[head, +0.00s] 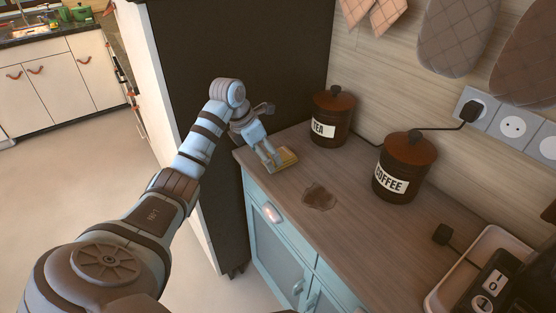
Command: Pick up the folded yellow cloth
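The folded yellow cloth (288,157) lies at the far left corner of the wooden counter, near its front edge. My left gripper (273,163) points down at the cloth, with its fingertips at the cloth's left part and covering some of it. The fingers are small here, and I cannot tell whether they are closed on the cloth or only touching it. My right gripper is out of view.
The counter (345,240) carries a dark stain (319,197), a tea canister (333,116), a coffee canister (404,168) and a toaster (492,285). A tall dark panel (240,50) stands behind the gripper. The counter's middle is mostly clear.

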